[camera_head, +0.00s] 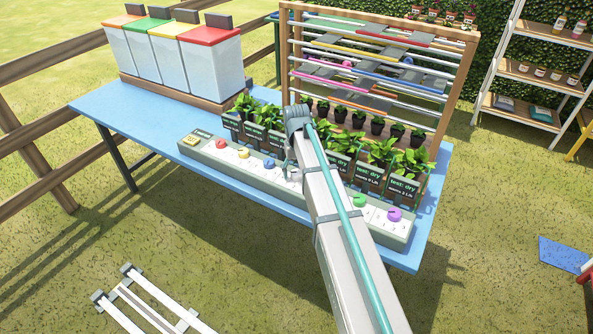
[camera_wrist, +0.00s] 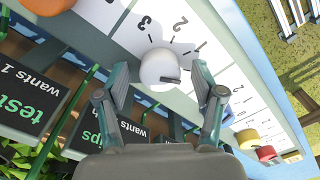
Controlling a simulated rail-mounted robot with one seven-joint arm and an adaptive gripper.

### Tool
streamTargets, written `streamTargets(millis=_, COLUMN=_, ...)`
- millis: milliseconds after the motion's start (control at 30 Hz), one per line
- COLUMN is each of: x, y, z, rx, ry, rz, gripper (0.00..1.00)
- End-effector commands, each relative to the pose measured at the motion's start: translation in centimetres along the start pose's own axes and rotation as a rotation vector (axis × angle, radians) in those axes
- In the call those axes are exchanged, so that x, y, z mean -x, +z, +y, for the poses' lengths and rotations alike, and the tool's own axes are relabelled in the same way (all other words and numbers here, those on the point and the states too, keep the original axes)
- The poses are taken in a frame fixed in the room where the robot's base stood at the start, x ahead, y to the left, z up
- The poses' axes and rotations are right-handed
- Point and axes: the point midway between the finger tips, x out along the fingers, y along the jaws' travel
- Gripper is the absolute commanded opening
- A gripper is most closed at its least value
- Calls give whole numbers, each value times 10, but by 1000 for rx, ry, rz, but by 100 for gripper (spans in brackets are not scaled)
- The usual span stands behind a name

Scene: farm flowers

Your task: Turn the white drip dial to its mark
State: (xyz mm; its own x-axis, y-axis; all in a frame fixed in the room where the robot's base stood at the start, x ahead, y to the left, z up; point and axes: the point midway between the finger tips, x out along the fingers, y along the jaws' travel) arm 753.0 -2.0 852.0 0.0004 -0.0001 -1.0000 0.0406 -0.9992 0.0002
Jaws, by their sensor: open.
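The white drip dial (camera_wrist: 160,70) is a round knob on the pale strip (camera_wrist: 205,35), with printed ticks and numbers 1, 2 and 3 around it. A short dark mark shows on its face, towards the lower right. My gripper (camera_wrist: 159,75) is open, with one finger on each side of the dial in the wrist view. Gaps show between the fingers and the dial; I cannot tell how deep they reach. In the head view my gripper (camera_head: 292,172) is over the middle of the strip (camera_head: 229,165), and the white dial is mostly hidden there.
Neighbouring dials are red (camera_head: 221,143), yellow (camera_head: 243,153), blue (camera_head: 269,163), green (camera_head: 360,200) and purple (camera_head: 394,214). Potted plants with dark signs (camera_head: 404,187) stand close behind the strip. A wooden rack (camera_head: 460,80) and lidded bins (camera_head: 210,65) stand on the blue table (camera_head: 115,100).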

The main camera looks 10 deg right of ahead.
Motion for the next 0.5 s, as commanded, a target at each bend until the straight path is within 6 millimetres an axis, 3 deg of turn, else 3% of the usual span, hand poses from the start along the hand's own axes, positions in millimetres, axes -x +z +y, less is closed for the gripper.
streamTargets(millis=233, x=-1, y=0, z=0, rx=0, ry=0, rz=0, gripper=66)
streamTargets(millis=500, x=0, y=0, z=0, rx=0, ry=0, rz=0, gripper=21)
